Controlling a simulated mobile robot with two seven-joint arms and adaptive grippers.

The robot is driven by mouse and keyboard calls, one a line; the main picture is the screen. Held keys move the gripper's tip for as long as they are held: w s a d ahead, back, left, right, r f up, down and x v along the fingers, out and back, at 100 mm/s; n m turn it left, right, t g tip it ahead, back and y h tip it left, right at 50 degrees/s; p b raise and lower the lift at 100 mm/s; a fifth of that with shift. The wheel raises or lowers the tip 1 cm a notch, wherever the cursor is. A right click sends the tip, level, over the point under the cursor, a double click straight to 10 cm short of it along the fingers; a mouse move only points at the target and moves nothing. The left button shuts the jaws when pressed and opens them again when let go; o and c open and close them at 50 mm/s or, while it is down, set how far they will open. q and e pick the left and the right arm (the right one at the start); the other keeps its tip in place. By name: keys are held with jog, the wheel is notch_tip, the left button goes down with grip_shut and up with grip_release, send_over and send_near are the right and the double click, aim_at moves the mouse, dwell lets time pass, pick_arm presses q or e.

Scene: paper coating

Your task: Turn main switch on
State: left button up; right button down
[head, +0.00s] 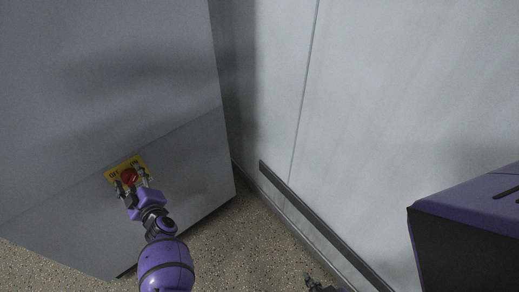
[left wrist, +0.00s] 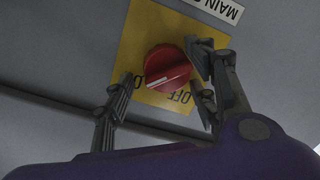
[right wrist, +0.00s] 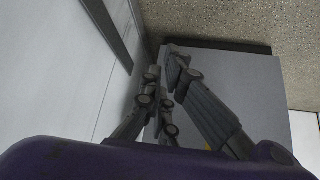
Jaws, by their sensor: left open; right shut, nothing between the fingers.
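The main switch is a round red knob (left wrist: 166,66) on a yellow plate (left wrist: 133,45) on a grey cabinet panel. In the head view the knob (head: 129,175) is at the lower left. A white line on the knob runs near the OFF label, slightly tilted in the left wrist view. My left gripper (left wrist: 164,84) is open, with fingers on both sides of the knob. The right-hand finger is very close to it; I cannot tell whether it touches. My right gripper (right wrist: 165,92) is shut and empty, away from the switch; in the head view it shows at the bottom edge.
The grey cabinet (head: 100,80) fills the left of the head view. A light wall (head: 400,100) with a dark rail (head: 320,222) stands to the right. Speckled floor (head: 245,240) lies between them. A white label (left wrist: 215,8) is above the yellow plate.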

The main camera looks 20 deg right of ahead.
pick_arm(q)
jog(key=shift+s+f, duration=0.1)
pick_arm(e)
jog(key=shift+w, duration=0.1)
pick_arm(q)
jog(key=shift+s, duration=0.15)
jog(key=shift+s+f, duration=0.1)
jog(key=shift+s, duration=0.1)
jog(key=v, duration=1.1)
jog(key=shift+s, duration=0.15)
pick_arm(e)
jog(key=shift+w+a+r, duration=0.1)
jog(key=shift+w+r, duration=0.05)
jog(key=shift+w, duration=0.3)
jog(key=shift+w+a+r, duration=0.1)
jog(key=shift+w, duration=0.35)
pick_arm(q)
jog(key=shift+d, duration=0.1)
pick_arm(e)
jog(key=shift+s, duration=0.1)
